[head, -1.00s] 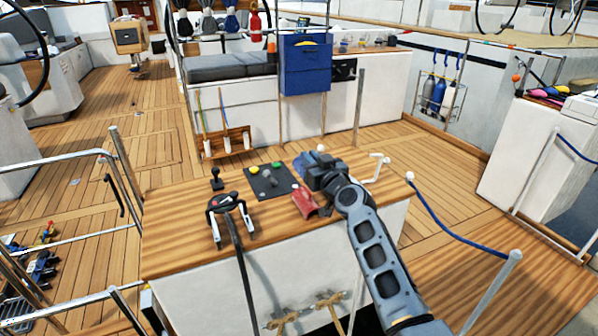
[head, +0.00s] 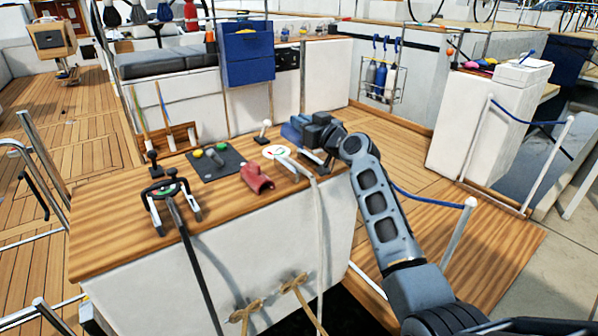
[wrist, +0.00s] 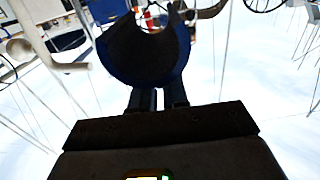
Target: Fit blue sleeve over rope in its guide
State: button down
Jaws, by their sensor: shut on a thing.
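My gripper (head: 312,130) is shut on the blue sleeve (head: 292,131) and holds it above the far right of the wooden counter. In the wrist view the blue sleeve (wrist: 181,62) is a curved, open-sided channel at my fingertips (wrist: 158,98). A pale rope (head: 320,210) runs over the counter's front edge from a guide (head: 292,166) just below my gripper. The sleeve is apart from this rope. A dark rope (head: 190,245) runs through another guide (head: 165,193) at the left. A red sleeve (head: 257,180) lies on the counter (head: 110,225) between the guides.
A dark panel (head: 217,166) with coloured knobs and a lever lies behind the red sleeve. A small lever with a white ball (head: 265,126) stands at the back edge. A blue cord on posts (head: 468,205) is to the right. The counter's front left is clear.

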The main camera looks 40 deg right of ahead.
notch_tip(320, 180, down, 9)
jog(key=b, duration=0.3)
jog(key=shift+f, duration=0.25)
jog(key=c, duration=1.1)
grip_release()
jog(key=shift+r, duration=0.1)
jog(key=shift+r, duration=0.2)
jog(key=s+p, duration=0.1)
jog(key=s, duration=1.1)
jog(key=shift+f+p, duration=0.1)
jog(key=shift+p, duration=0.25)
jog(key=shift+f, duration=0.1)
